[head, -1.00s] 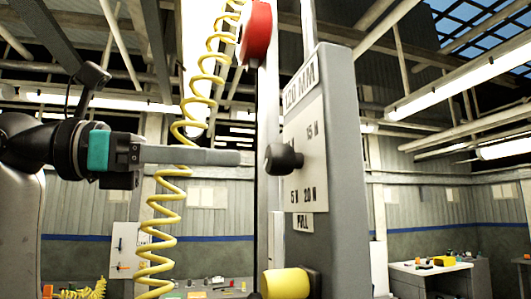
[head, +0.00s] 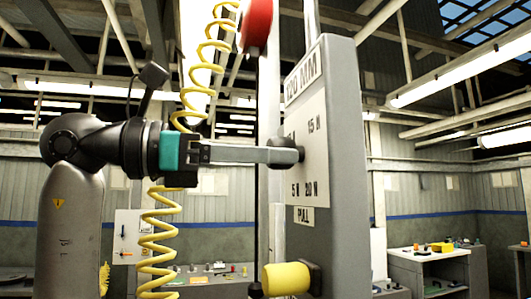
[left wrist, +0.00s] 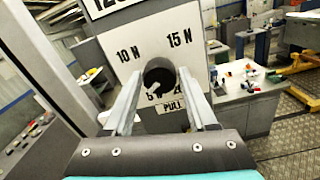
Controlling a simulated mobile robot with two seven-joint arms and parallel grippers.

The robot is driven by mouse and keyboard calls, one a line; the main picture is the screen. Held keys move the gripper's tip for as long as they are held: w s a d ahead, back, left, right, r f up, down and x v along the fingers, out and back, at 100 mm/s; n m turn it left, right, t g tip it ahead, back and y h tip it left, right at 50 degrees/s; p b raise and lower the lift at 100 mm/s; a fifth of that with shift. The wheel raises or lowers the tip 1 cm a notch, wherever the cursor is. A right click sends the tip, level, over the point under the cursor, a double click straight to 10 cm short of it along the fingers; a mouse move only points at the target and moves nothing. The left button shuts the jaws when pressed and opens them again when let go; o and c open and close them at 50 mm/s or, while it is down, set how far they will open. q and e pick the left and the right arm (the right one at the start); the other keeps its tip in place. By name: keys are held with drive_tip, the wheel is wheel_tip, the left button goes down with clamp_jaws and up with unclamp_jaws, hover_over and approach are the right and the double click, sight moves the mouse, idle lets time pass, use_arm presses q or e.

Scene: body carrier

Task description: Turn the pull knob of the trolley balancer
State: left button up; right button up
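The black round pull knob (head: 286,142) sticks out from the white scale plate on the grey trolley balancer (head: 338,130). The left wrist view shows the knob (left wrist: 159,70) end-on, with a pale mark on its lower part, near the 5 N label. My left gripper (head: 280,155) is level in front of the plate, its fingertips at the knob. In the left wrist view its two fingers stand open, one on each side of the knob, with a narrow gap visible on each side. The 20 N label is partly hidden there. My right gripper is not in view.
A yellow coiled hose (head: 160,240) hangs close to my left arm. A yellow cylinder (head: 286,279) sticks out of the balancer below the knob, and a red disc (head: 256,25) is above. A workbench (head: 428,262) stands farther back right.

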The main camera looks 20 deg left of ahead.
use_arm(q)
clamp_jaws()
drive_tip(key=shift+n, duration=1.8)
drive_tip(key=shift+o, duration=2.1)
unclamp_jaws()
drive_tip(key=shift+s, duration=0.1)
drive_tip(key=b+v, duration=0.2)
drive_tip(key=v, duration=1.3)
